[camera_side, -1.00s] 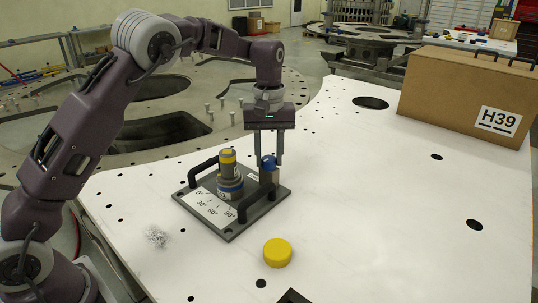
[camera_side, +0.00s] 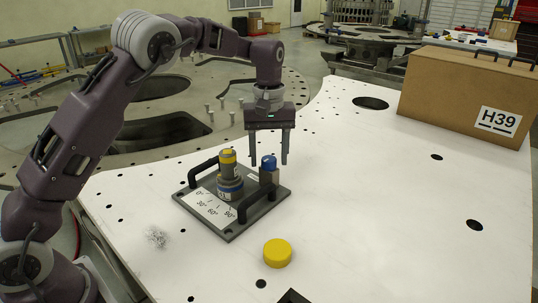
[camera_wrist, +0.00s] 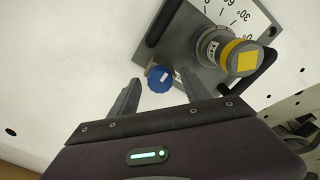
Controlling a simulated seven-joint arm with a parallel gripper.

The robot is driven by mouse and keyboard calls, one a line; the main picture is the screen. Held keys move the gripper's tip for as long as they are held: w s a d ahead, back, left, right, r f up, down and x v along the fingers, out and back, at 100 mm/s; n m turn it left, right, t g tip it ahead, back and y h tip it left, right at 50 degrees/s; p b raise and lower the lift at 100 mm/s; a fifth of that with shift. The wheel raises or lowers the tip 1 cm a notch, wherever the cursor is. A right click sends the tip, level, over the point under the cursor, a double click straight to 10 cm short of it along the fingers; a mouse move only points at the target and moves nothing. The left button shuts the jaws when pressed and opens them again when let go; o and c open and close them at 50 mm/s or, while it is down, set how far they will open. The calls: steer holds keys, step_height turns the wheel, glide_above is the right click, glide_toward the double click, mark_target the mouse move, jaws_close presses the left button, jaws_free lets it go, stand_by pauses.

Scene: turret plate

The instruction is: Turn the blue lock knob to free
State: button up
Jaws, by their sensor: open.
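The blue lock knob (camera_side: 268,162) sits on a grey block at the right back corner of the dark turret plate (camera_side: 243,226). In the wrist view the knob (camera_wrist: 160,79) shows between and just beyond my fingertips, with a white mark on its top. My gripper (camera_side: 268,163) is open and empty, its fingers apart. In the wrist view my gripper (camera_wrist: 160,88) also shows spread fingers. I cannot tell whether a finger touches the knob. The grey turret (camera_side: 229,178) with a yellow top stands upright beside the knob, next to a white angle scale (camera_side: 208,208).
Two black handles rise from the plate, one (camera_side: 204,170) at the left and one (camera_side: 255,202) at the right. A yellow round cap (camera_side: 277,253) and metal shavings (camera_side: 157,237) lie on the white table. A cardboard case (camera_side: 460,92) stands at the back right. The table's right side is mostly clear.

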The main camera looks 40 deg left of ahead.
mark_target(269, 158)
step_height(269, 158, up, 7)
steer(key=shift+r, duration=0.1)
steer(key=s+r+m+t+h, duration=0.1)
steer(key=s+r+m+t, duration=0.1)
steer(key=s+r, duration=0.5)
steer(key=s+r+m+t, duration=0.1)
steer(key=s+r+m, duration=0.15)
steer(key=s, duration=0.85)
steer(key=s+d+f+m+t+y, duration=0.1)
steer(key=s+f+m, duration=0.3)
steer(key=s, duration=1.2)
step_height(269, 158, down, 2)
steer(key=shift+s+d+f+m+t, duration=0.15)
steer(key=shift+d+f+m+t, duration=0.15)
steer(key=shift+t, duration=0.5)
steer(key=shift+a+r, duration=0.1)
